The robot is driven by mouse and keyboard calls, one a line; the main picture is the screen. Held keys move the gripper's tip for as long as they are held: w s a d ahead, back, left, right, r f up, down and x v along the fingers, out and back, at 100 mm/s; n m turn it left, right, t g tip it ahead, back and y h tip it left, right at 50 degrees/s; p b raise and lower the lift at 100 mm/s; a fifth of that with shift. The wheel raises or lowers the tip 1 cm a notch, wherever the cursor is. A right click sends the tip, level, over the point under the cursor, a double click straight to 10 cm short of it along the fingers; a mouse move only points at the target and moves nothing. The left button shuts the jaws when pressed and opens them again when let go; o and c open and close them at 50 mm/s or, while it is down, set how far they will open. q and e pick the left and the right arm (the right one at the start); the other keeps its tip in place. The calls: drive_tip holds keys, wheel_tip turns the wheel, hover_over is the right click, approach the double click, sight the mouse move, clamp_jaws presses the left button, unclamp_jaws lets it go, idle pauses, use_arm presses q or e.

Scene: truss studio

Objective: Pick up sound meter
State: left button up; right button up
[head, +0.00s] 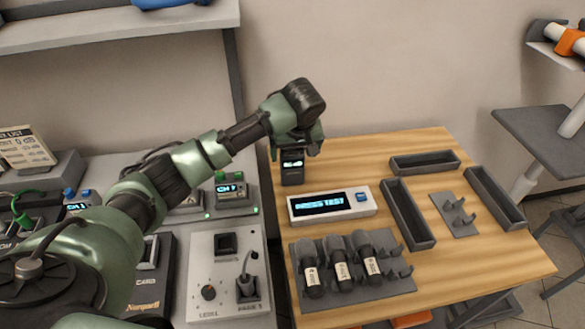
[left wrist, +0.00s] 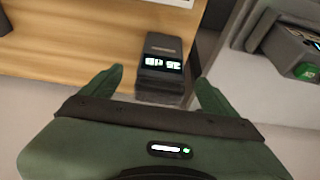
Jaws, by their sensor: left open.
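The sound meter (head: 292,172) is a small dark box with a lit display, standing at the far left corner of the wooden table. In the left wrist view the sound meter (left wrist: 161,68) shows its display upside down. My left gripper (head: 301,150) is over and around the top of the meter and partly hides it. In the left wrist view its two green fingers (left wrist: 160,80) are spread, one on each side of the meter, with gaps between. My right gripper does not show.
A white box with a blue display (head: 331,202) stands just in front of the meter. A rack with several black handhelds (head: 340,262) and dark trays (head: 408,213) fill other parts of the table (head: 480,262). A grey console bench (head: 228,250) adjoins on the left.

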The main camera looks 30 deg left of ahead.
sight(292, 161)
use_arm(q)
drive_tip(key=shift+a+f, duration=0.1)
drive_tip(key=shift+f, duration=0.2)
drive_tip(key=shift+x, duration=0.75)
drive_tip(key=p+x, duration=0.1)
drive_tip(key=x, duration=0.3)
drive_tip(key=shift+a, duration=0.1)
drive_tip(key=shift+w+a+f, duration=0.1)
drive_tip(key=shift+w+f, duration=0.05)
drive_tip(key=shift+f, duration=0.05)
drive_tip(key=c, duration=1.5)
drive_tip(key=shift+c, duration=1)
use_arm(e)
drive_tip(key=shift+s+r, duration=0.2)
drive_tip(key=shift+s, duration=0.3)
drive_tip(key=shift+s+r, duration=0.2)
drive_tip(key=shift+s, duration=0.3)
use_arm(q)
drive_tip(key=shift+r, duration=0.1)
